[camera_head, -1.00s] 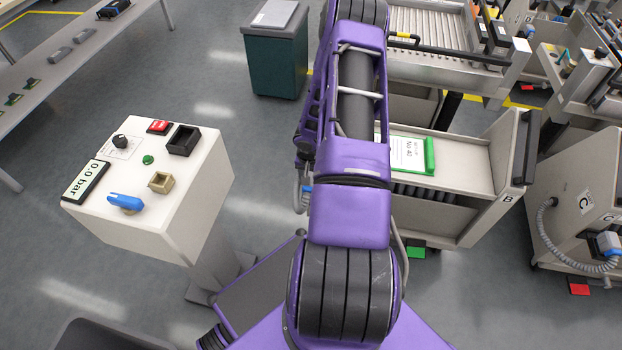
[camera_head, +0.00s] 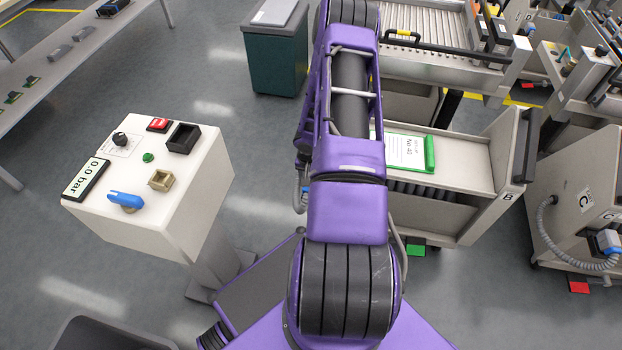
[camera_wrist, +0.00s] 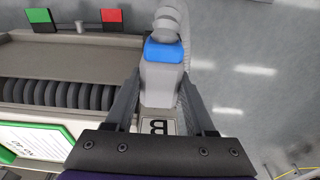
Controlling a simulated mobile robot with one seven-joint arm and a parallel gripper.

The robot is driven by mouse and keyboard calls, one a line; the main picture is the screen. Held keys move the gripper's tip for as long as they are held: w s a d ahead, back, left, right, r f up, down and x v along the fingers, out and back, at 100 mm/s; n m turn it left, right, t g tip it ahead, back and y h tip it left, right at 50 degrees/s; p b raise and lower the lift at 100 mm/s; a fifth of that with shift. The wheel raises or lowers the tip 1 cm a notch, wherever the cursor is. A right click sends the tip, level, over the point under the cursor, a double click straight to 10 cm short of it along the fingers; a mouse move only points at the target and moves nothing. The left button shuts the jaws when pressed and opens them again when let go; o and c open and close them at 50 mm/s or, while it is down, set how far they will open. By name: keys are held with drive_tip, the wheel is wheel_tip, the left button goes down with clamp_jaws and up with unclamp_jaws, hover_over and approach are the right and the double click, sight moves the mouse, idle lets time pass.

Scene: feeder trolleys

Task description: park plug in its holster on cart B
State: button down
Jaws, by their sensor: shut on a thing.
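My gripper (camera_wrist: 163,78) is shut on the plug (camera_wrist: 160,86), a grey body with a blue band and a ribbed grey hose rising from it in the wrist view. Cart B (camera_head: 463,165) stands right of my arm in the head view, its letter B on the right end. Whether the plug touches the cart I cannot tell.
A white control pedestal (camera_head: 190,215) with a 0.0 bar display stands left of my arm. Cart C (camera_head: 570,225) stands right of cart B. A roller conveyor (camera_head: 430,35) lies behind. Grey floor is open left of the pedestal.

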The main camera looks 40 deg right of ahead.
drive_tip(key=shift+f, duration=0.35)
drive_tip(key=shift+c, duration=0.8)
unclamp_jaws()
wheel_tip(320, 180, up, 17)
drive_tip(key=s+a+p, duration=0.1)
drive_tip(key=p, duration=0.3)
drive_tip(key=shift+s+a, duration=0.15)
drive_tip(key=shift+a, duration=0.2)
drive_tip(key=shift+r, duration=0.15)
